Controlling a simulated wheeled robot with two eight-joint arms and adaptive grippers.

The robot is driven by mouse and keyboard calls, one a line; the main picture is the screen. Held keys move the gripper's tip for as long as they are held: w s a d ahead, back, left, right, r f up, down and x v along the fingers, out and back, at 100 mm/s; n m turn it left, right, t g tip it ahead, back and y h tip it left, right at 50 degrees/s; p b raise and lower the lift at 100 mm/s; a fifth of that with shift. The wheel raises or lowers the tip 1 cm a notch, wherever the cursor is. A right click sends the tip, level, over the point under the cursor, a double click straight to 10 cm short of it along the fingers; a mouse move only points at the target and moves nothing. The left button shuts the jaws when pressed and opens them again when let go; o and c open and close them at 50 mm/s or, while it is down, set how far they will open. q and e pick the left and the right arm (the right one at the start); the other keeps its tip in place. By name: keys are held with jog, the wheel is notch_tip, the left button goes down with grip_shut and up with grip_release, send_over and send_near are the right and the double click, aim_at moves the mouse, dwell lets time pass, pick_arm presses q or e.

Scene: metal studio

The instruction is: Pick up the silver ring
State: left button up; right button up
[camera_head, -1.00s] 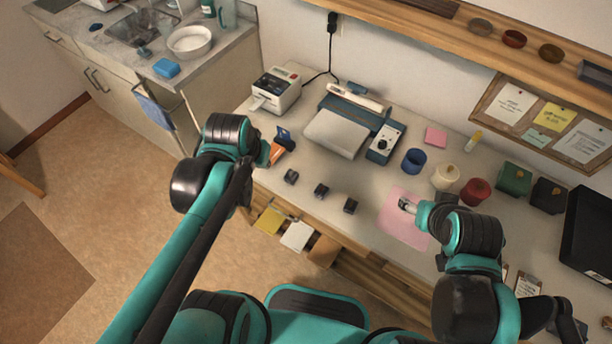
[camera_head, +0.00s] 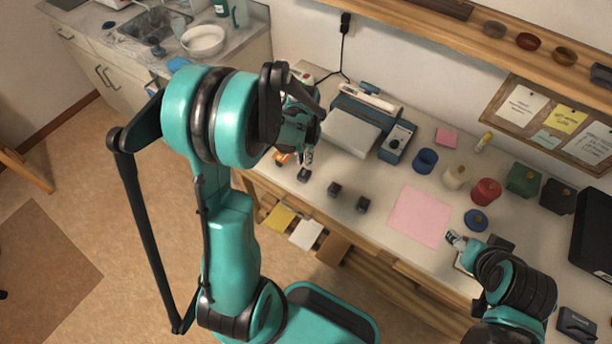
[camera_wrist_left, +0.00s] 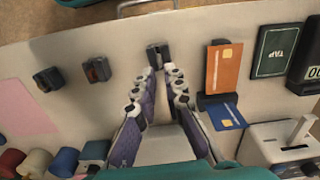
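Three small dark ring holders stand in a row along the table's front: the left one (camera_head: 304,174), the middle one (camera_head: 334,188) and the right one (camera_head: 362,204). No silver ring can be made out clearly; any ring in them is too small to tell. My left gripper (camera_head: 308,157) points down above the left holder. In the left wrist view its fingers (camera_wrist_left: 158,75) are apart and empty, with that holder (camera_wrist_left: 157,54) just beyond the tips. A reddish spot shows on the middle holder (camera_wrist_left: 96,70). My right gripper (camera_head: 455,238) is right of the pink sheet; its opening is unclear.
A pink sheet (camera_head: 420,215) lies right of the holders. Behind are a grey-blue device (camera_head: 351,130), a blue cup (camera_head: 425,161) and a red jar (camera_head: 485,191). A blue disc (camera_head: 476,219) lies near my right gripper.

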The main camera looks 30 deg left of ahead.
aim_at(304, 170)
pick_arm(q)
notch_tip(304, 170, down, 5)
jog(key=shift+r+b, duration=0.15)
jog(key=shift+b, duration=0.85)
jog(key=shift+r, duration=0.1)
grip_shut()
